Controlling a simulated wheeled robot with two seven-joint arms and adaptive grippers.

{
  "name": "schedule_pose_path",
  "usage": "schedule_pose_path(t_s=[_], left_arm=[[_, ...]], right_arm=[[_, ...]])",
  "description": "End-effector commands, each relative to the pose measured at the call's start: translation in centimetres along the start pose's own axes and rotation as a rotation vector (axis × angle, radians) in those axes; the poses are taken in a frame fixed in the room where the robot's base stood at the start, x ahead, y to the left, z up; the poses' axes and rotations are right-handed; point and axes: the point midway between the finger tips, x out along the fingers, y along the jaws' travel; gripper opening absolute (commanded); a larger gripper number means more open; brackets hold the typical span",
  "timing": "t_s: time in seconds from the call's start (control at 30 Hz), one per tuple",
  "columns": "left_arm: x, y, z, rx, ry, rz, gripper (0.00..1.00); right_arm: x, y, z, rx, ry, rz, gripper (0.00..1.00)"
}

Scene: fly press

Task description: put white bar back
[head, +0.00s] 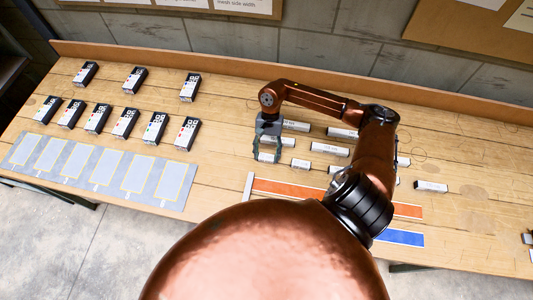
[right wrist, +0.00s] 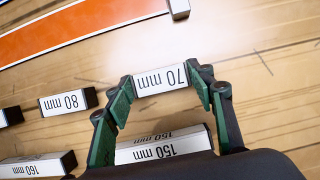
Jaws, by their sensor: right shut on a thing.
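My right gripper (head: 268,148) points down at the left end of a group of white bars on the table. It is shut on the white bar marked 70 mm (right wrist: 160,79), with one green finger at each end of the bar. In the head view this bar (head: 267,157) shows just below the fingers. I cannot tell whether it touches the table. The 150 mm bar (right wrist: 165,146) lies close behind it, and the 80 mm bar (right wrist: 66,102) lies beside it. My left gripper is not in view.
A 160 mm bar (right wrist: 38,165) and several other bars lie nearby. A long orange strip (head: 290,190) and a blue strip (head: 400,237) lie toward the front, with a pale block (head: 248,187) at the orange strip's left end. Black-and-white boxes (head: 125,122) and a grey mat (head: 55,157) fill the left.

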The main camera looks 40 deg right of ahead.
Motion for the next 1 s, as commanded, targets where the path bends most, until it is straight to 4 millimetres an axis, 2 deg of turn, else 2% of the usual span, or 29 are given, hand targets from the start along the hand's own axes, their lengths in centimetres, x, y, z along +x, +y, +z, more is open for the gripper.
schedule_pose_path(t_s=[0.23, 0.27, 0.5, 0.87, 1.0], left_arm=[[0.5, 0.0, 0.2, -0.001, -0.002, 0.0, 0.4], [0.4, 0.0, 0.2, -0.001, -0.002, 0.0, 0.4], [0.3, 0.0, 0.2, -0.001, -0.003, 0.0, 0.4], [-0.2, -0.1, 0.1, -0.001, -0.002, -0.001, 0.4], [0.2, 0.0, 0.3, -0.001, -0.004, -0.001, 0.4]], right_arm=[[0.4, 0.0, -0.2, 0.0, 0.0, 0.0, 0.24], [0.3, 0.0, -0.1, 0.0, 0.0, 0.0, 0.52], [0.2, 0.0, -0.1, 0.0, 0.0, -0.001, 0.67], [-0.2, 0.0, 0.1, 0.0, 0.0, -0.001, 0.67], [-2.2, -0.1, -0.1, 0.0, 0.005, -0.002, 0.67]])
